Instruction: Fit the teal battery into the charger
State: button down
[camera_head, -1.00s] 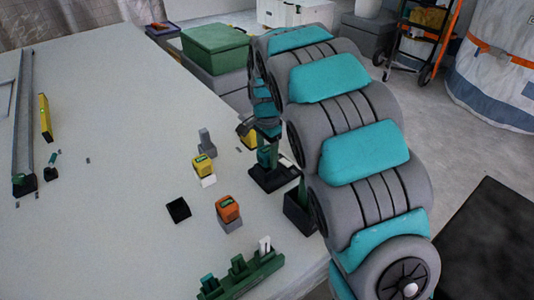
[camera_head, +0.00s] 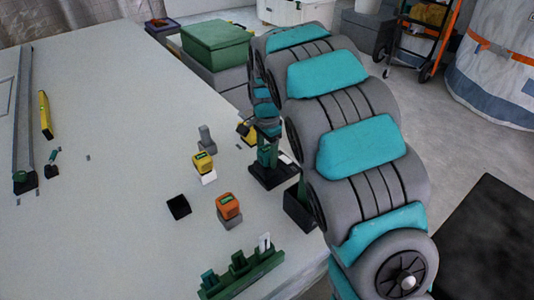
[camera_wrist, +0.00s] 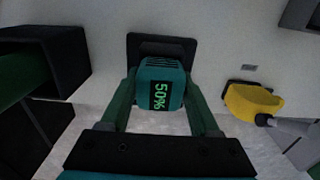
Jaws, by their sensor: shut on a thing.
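The teal battery (camera_wrist: 162,85), with a green 50% display, is between the two green fingers of my gripper (camera_wrist: 163,100) in the wrist view. My gripper is shut on it. Past the battery is a dark flat base (camera_wrist: 133,48), which looks like the charger; the battery hides part of it. In the head view my gripper (camera_head: 267,153) is above the dark base (camera_head: 272,176) near the table's right edge. I cannot tell whether battery and base touch.
A black open box (camera_wrist: 82,62) stands left of the gripper in the wrist view, a yellow tool (camera_wrist: 252,102) to the right. On the table are a yellow block (camera_head: 203,163), an orange block (camera_head: 228,206), a black square (camera_head: 178,207) and a green rack (camera_head: 240,274).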

dwell(0.4)
jog(key=shift+c, duration=0.2)
grip_release()
